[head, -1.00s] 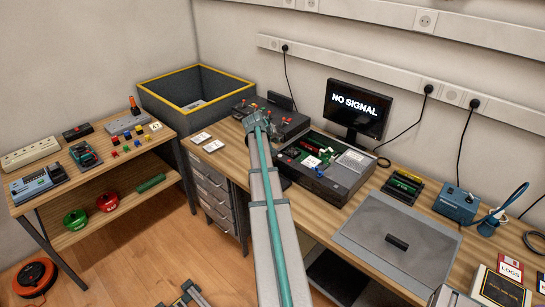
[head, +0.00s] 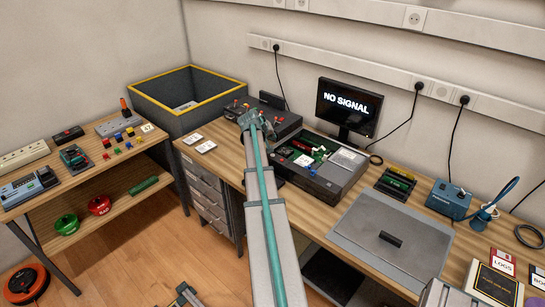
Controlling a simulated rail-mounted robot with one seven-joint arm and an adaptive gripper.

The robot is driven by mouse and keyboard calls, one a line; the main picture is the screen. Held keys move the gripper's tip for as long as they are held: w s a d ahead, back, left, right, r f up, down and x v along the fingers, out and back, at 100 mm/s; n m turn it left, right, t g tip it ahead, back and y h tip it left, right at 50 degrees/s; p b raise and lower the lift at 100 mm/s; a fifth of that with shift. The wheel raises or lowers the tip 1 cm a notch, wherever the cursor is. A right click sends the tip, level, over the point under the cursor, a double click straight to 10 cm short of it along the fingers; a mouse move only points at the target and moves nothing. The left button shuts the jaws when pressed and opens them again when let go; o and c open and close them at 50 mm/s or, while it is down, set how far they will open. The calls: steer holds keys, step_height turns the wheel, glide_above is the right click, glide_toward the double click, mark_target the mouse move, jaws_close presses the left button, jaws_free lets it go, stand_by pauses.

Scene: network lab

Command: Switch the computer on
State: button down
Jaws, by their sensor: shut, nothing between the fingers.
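The computer (head: 332,180) is a dark grey case lying on the desk with its top open, showing a green board and a pale drive unit inside. Behind it a black monitor (head: 346,104) reads "NO SIGNAL". My arm reaches up from the bottom over the desk, and my gripper (head: 249,120) is beyond the computer's left end, in front of a dark box with red knobs (head: 275,119). The gripper looks shut and empty. The fingertips are small, and I cannot tell whether they touch anything. My arm hides part of the desk left of the computer.
A grey panel with a black handle (head: 390,238) lies on the desk at right. Memory sticks in a rack (head: 396,182), a blue soldering station (head: 448,199) and disks stand beyond. A yellow-rimmed bin (head: 180,108) is at back left. A side shelf (head: 95,175) holds tools and spools.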

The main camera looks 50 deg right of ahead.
steer(key=b, duration=0.2)
glide_above(272, 155)
step_height(272, 155, down, 6)
steer(key=shift+a+r, duration=0.1)
steer(key=shift+f+b, duration=0.45)
steer(key=shift+f, duration=0.15)
stand_by(0.8)
steer(key=shift+f+b, duration=0.45)
